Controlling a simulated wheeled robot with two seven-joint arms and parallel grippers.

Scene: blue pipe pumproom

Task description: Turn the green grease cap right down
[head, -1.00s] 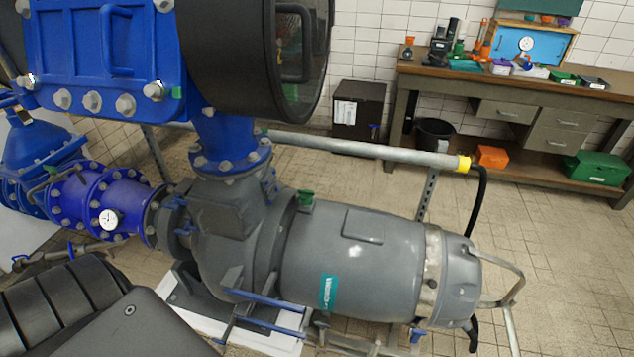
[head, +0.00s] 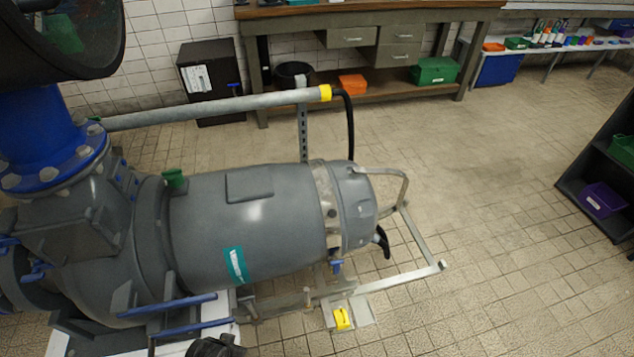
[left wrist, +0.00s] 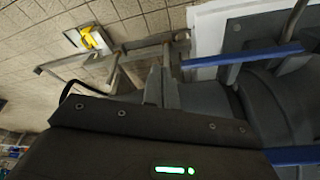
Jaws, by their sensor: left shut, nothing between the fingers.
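The green grease cap (head: 174,178) sits upright on top of the grey pump housing (head: 250,215), near the collar at its left end, in the head view. My left gripper (head: 215,346) shows only as a dark part at the bottom edge of the head view, on the near side of the pump, well below the cap and apart from it. In the left wrist view its dark body with a green light fills the bottom; the fingertips are hidden there. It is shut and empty. The cap is not seen in the left wrist view. My right gripper is not in view.
A grey rail (head: 220,106) with a yellow band runs behind the pump. Blue bars (head: 168,306) stick out at its near side. A metal frame (head: 405,276) and a yellow block (head: 342,318) stand at its right end. The tiled floor to the right is open.

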